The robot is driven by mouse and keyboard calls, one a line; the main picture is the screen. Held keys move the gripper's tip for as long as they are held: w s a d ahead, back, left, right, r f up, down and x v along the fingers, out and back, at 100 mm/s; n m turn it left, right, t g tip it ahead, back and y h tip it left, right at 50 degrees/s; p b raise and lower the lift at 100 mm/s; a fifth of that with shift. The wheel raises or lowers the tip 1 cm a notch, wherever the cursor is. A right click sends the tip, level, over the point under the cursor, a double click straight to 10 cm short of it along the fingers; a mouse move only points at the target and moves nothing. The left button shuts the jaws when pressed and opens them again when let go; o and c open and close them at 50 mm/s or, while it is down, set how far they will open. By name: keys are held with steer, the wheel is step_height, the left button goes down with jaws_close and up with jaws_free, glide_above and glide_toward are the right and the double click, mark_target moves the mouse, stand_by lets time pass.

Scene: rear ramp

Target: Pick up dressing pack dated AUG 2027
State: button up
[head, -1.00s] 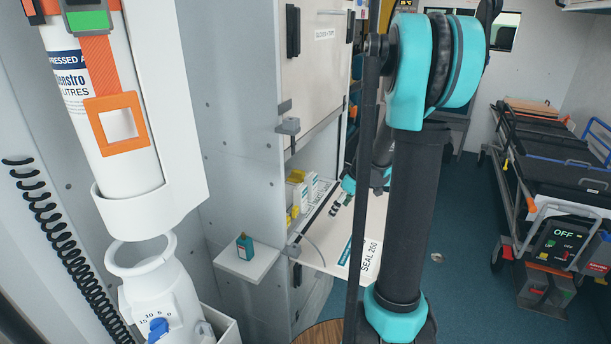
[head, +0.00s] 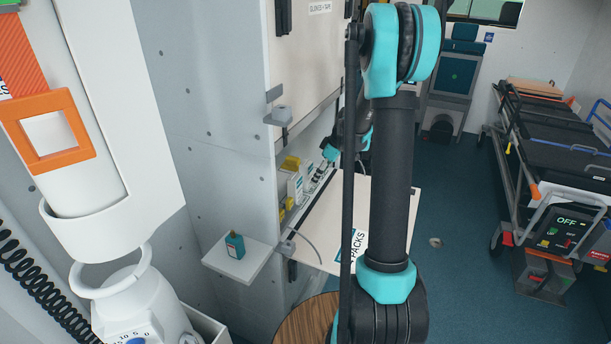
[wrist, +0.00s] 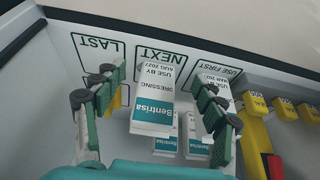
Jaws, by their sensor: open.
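In the wrist view, a white and teal Bentrisa dressing pack (wrist: 153,108) marked USE BY AUG 2027 stands at the NEXT label (wrist: 160,52). My gripper (wrist: 159,78) is open, with one finger on each side of this pack; I cannot tell whether either touches it. A second pack (wrist: 222,82), its date partly hidden, is behind the right finger at USE FIRST. More teal-fronted packs (wrist: 196,148) show lower down. In the head view, my gripper (head: 322,166) is at the cupboard opening, partly hidden by my arm.
Yellow and white boxes (head: 291,185) are in the cupboard. Yellow items (wrist: 257,105) lie right of the packs in the wrist view. A lowered flap (head: 402,215) projects below the opening. A small shelf (head: 236,262) holds a teal bottle (head: 235,245). A stretcher (head: 560,150) stands right.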

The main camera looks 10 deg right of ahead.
mark_target(306, 172)
steer(key=w+a, duration=0.1)
steer(key=a, duration=0.1)
steer(key=w+a, duration=0.1)
steer(key=a, duration=0.1)
steer(key=shift+w+a, duration=0.1)
steer(key=shift+w, duration=0.25)
steer(key=shift+w+a+f, duration=0.2)
steer(key=shift+a+f, duration=0.05)
steer(key=shift+f, duration=0.3)
steer(key=c, duration=1.3)
steer(key=shift+o, duration=0.2)
